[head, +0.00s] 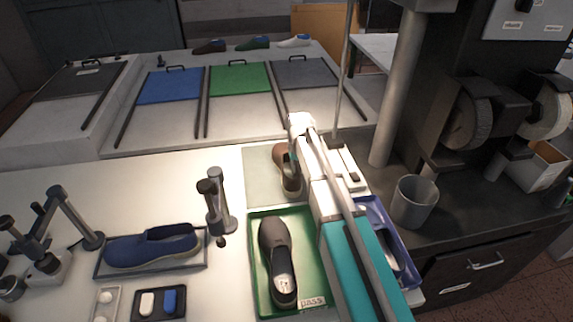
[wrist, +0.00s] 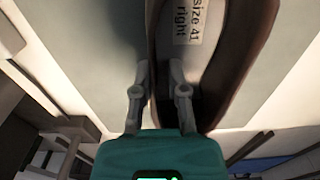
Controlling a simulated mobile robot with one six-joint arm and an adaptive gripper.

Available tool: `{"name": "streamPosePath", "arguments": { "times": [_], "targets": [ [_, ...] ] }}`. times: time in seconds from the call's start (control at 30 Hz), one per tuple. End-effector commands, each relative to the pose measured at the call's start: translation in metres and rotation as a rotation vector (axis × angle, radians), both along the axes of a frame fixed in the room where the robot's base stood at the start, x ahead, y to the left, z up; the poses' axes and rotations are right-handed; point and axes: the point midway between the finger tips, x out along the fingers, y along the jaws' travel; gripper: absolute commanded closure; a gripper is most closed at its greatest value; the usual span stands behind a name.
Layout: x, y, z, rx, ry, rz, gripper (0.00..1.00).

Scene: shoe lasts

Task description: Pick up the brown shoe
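The brown shoe (head: 284,163) stands on a pale mat at the near table's far side, partly hidden behind my gripper and arm. In the wrist view the brown shoe (wrist: 240,75) fills the upper right, with a "size 41 right" label inside its opening. My gripper (wrist: 159,67) is at the shoe's left rim, one finger outside the wall and the other inside the opening. A gap shows between the fingertips, with the rim between them; contact is hard to see. In the head view my gripper (head: 293,150) is over the shoe's near end.
A dark shoe (head: 272,245) lies in a green tray (head: 255,290) marked "pass", close to the brown shoe. A blue tray (head: 404,262) is partly behind my arm. A stand (head: 216,205) and a blue shoe (head: 152,247) are to the left. A grey cup (head: 411,200) stands right.

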Motion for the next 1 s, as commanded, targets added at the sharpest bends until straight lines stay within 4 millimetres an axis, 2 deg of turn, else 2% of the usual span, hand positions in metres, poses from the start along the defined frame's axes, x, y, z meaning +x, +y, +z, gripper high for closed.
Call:
{"name": "streamPosePath", "arguments": {
  "times": [0.63,1.0],
  "targets": [
    [0.000,0.000,0.002,0.000,0.000,0.001,1.00],
    [0.000,0.000,0.023,0.000,0.000,0.001,1.00]
  ]
}}
